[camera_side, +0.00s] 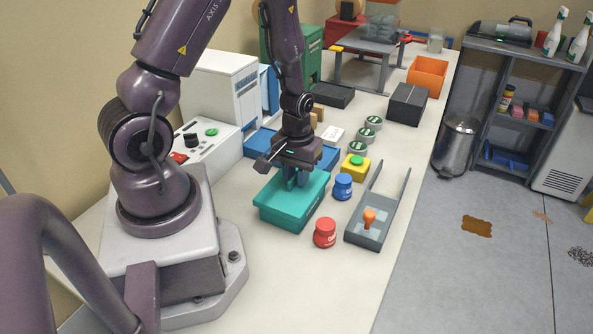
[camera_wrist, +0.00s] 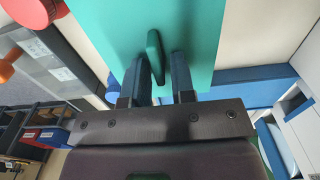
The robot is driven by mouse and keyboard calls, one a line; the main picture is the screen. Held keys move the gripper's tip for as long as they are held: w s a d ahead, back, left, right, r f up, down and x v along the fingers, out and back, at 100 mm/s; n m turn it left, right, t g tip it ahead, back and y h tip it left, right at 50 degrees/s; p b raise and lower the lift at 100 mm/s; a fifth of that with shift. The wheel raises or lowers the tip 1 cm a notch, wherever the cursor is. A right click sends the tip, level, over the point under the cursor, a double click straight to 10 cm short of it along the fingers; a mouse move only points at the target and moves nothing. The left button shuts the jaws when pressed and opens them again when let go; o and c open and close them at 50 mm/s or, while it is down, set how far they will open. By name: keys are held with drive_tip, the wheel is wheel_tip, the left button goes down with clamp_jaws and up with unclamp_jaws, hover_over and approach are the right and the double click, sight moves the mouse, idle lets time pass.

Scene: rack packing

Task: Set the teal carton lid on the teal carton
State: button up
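The teal carton (camera_side: 282,217) stands on the bench in front of my gripper (camera_side: 297,182). The teal lid (camera_side: 312,190) lies flat over its top, with no visible gap in the side view; I cannot tell how exactly its edges line up. In the wrist view the lid (camera_wrist: 203,38) fills the upper middle, with a dark teal handle (camera_wrist: 154,48) standing up from it. My gripper (camera_wrist: 161,58) is open, its two fingers on either side of the handle. A gap shows between the handle and the right finger; the left finger is very close to the handle. The carton's walls are hidden in the wrist view.
A red jar (camera_side: 325,233) and a blue jar (camera_side: 343,187) stand just right of the carton. The front bench is clear.

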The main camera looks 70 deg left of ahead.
drive_tip(key=shift+o, duration=0.5)
drive_tip(key=shift+r, duration=0.1)
wheel_tip(320, 180, up, 13)
drive_tip(key=s+d+r+m+t, duration=0.2)
drive_tip(key=s+d+r+m, duration=0.1)
drive_tip(key=r, duration=0.5)
drive_tip(key=s+d+r+m+t, duration=0.3)
drive_tip(key=d+r+m, duration=0.3)
drive_tip(key=d+r, duration=0.1)
drive_tip(key=shift+d+r+t, duration=0.3)
drive_tip(key=shift+d+r, duration=0.05)
drive_tip(key=shift+d, duration=0.45)
drive_tip(key=shift+s, duration=0.1)
